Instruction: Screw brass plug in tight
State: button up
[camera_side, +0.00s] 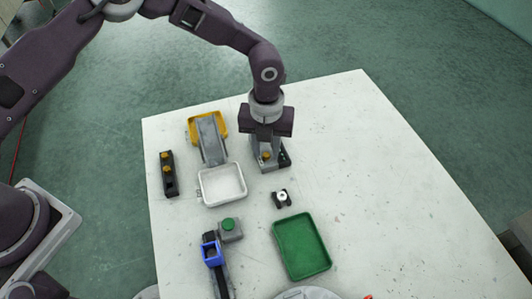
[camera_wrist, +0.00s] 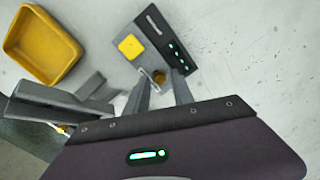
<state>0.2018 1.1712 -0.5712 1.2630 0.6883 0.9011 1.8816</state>
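My gripper (camera_wrist: 161,78) points down over a grey block station on the table. It shows in the side view (camera_side: 267,150) at the block's near end. In the wrist view its two grey fingers stand apart. A small brass plug (camera_wrist: 159,76) sits between the fingertips, at the block's edge; a narrow gap seems to show beside it. How deep the plug sits cannot be told. The block (camera_wrist: 140,62) carries a yellow square pad (camera_wrist: 130,47) and a dark panel (camera_wrist: 165,35) with green lights. The station also shows in the side view (camera_side: 283,163), partly hidden by my gripper.
A black rack (camera_side: 170,185) with brass pieces stands at left. A yellow bin (camera_side: 222,122), grey chute (camera_side: 211,140) and white tray (camera_side: 222,202) lie left of my gripper. A green tray (camera_side: 302,246), small black fixture (camera_side: 282,199) and green-button box (camera_side: 230,229) stand in front. The table's right is clear.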

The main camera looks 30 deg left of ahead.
aim_at(266, 155)
jog(key=shift+r, duration=0.15)
jog(key=shift+r, duration=2.15)
jog(key=s+a+r+n+t, duration=0.1)
jog(key=s+a+r+n, duration=0.2)
jog(key=a+r+n, duration=0.35)
jog(key=s+a+r+n+t+y, duration=0.1)
jog(key=s+a+r+n, duration=0.3)
jog(key=r, duration=0.5)
jog(key=s+a+r+n+t, duration=0.1)
jog(key=s+a+r+n, duration=0.2)
jog(key=a+r+n, duration=0.35)
jog(key=s+a+r+n+t, duration=0.1)
jog(key=s+a+n, duration=0.1)
jog(key=s+n, duration=0.5)
jog(key=s+a+r+n+t+h, duration=0.1)
jog(key=s+a+r+n, duration=0.1)
jog(key=s+n, duration=0.6)
jog(key=shift+s+r+t, duration=0.2)
jog(key=shift+s+t, duration=0.1)
jog(key=shift+s, duration=0.4)
